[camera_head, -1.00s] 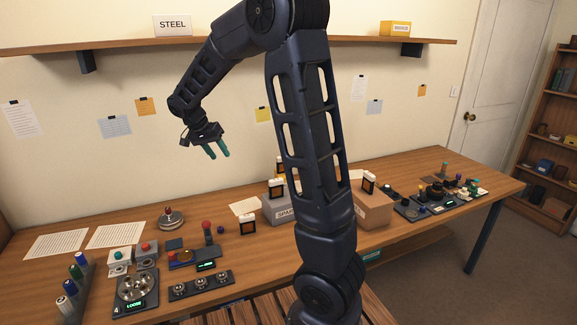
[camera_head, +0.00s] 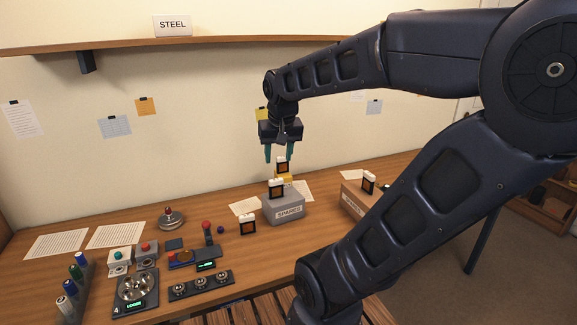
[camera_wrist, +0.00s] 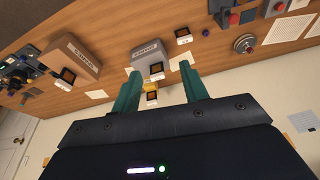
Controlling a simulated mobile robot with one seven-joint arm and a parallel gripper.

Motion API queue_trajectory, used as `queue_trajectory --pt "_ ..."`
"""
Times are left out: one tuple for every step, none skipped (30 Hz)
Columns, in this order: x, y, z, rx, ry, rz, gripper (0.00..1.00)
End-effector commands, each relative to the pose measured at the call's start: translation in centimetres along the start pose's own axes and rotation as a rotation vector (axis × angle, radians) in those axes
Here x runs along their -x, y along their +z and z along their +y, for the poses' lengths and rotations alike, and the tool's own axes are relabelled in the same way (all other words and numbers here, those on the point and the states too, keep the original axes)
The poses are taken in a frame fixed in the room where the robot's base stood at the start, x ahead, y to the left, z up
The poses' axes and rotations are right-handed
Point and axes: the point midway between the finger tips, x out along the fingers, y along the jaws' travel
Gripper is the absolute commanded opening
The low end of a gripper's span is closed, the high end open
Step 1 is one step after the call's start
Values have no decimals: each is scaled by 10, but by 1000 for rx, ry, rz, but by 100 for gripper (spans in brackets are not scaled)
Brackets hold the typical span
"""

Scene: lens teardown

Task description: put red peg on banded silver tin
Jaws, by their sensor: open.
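My gripper (camera_head: 279,157) is open and empty, pointing down above the back of the bench near the grey spares box. In the wrist view its two teal fingers (camera_wrist: 160,70) stand apart with nothing held. I cannot tell for sure which of these is the red peg or the banded silver tin.
The grey spares box (camera_head: 284,208) has black-and-white tagged blocks on and behind it. A brown box (camera_head: 355,200) stands to its right. Panels with silver knobs (camera_head: 200,286) and a bottle rack (camera_head: 72,290) fill the front left.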

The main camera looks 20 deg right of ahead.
Motion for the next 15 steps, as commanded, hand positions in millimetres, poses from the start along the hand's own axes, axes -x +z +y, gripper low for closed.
queue_trajectory --pt "3 12 5 16 -9 21 44" --pt "4 18 7 28 -13 32 44" --pt "4 26 8 45 -19 44 44" --pt "5 31 10 56 -22 53 44" --pt "5 36 10 68 -24 63 44" --pt "5 41 11 82 -26 73 44" --pt "5 45 12 89 -28 80 44" --pt "5 48 12 97 -30 86 44" --pt "5 51 13 105 -31 92 44" --pt "5 53 13 111 -31 96 44" --pt "5 54 14 114 -31 98 44" --pt "4 56 14 118 -31 100 44" --pt "4 56 14 120 -32 101 44" --pt "4 57 14 122 -32 102 44" --pt "4 57 14 123 -32 102 44"
